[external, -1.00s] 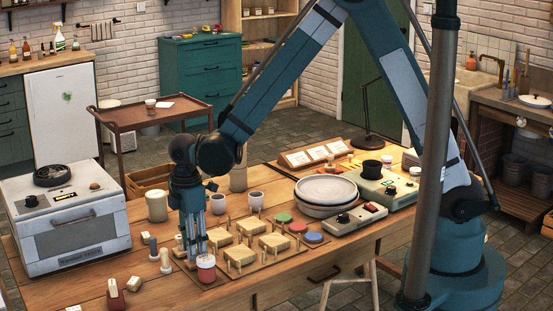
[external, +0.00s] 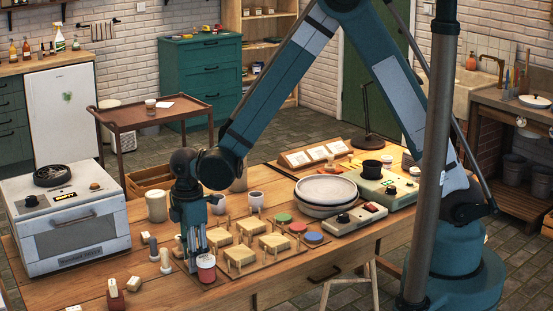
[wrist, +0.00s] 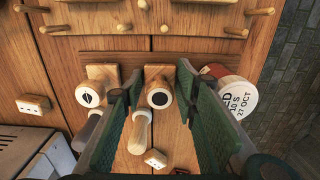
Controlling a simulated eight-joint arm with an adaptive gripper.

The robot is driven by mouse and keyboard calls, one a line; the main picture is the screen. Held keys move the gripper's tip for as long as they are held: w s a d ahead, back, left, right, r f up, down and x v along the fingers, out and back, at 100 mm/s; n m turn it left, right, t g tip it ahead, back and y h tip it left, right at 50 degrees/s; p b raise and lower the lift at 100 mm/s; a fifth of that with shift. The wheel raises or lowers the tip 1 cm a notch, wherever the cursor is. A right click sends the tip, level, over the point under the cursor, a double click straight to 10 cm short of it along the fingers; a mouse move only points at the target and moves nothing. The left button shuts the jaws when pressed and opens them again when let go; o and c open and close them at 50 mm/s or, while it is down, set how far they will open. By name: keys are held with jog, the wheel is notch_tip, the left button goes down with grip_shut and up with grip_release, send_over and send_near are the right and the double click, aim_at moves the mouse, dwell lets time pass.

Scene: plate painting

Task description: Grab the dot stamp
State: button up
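The dot stamp (wrist: 158,97) shows in the wrist view as a round white face with a black dot, in front of a small square wooden block (wrist: 158,74). My gripper (wrist: 158,88) is open, with one green finger on each side of the dot stamp. Small gaps show between the stamp and the fingers. In the external view, my gripper (external: 194,262) points down at the table's front, and the dot stamp cannot be made out there. Another stamp (wrist: 90,93), with a different black mark, is left of the left finger.
A red jar with a white label (wrist: 236,93) stands close to the right finger; it also shows in the external view (external: 206,268). Pegged wooden stands (external: 240,255) are right of the gripper. A white oven (external: 70,225) stands left.

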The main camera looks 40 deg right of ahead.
jog(key=c, duration=0.4)
jog(key=shift+r, duration=0.1)
jog(key=shift+r+p, duration=0.95)
jog(key=shift+r, duration=3.95)
